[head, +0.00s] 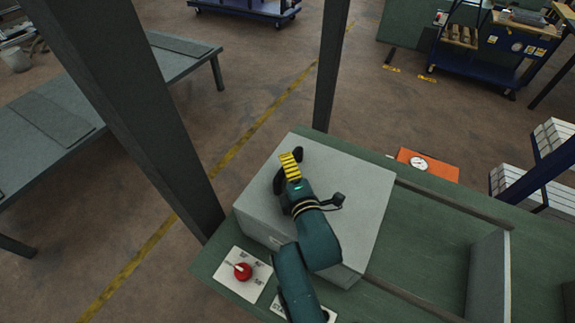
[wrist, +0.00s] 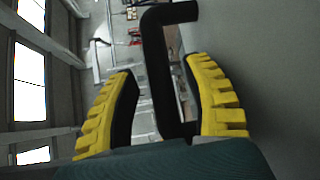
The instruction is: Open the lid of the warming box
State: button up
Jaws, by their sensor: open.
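The warming box (head: 353,192) is a pale grey box on a green bench, and its lid looks closed, lying flat on top. My gripper (head: 290,163), with yellow ribbed fingers, is over the far left part of the lid. In the wrist view my gripper (wrist: 158,68) is open, with one finger on each side of a black bar handle (wrist: 160,70). The handle bends at the top towards a grey surface (wrist: 275,75) on the right. Gaps show between the handle and both fingers. My arm hides part of the lid in the head view.
A panel with a red knob (head: 243,271) lies at the bench's front left. An orange plate with a gauge (head: 418,164) is behind the box. Dark posts (head: 331,65) stand behind and left. Rails (head: 455,205) and an upright grey panel (head: 487,278) are at right.

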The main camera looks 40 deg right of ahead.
jog(key=shift+w+d+f, duration=0.1)
jog(key=shift+w+d, duration=0.1)
jog(key=shift+w, duration=0.3)
grip_shut()
jog(key=shift+s, duration=0.1)
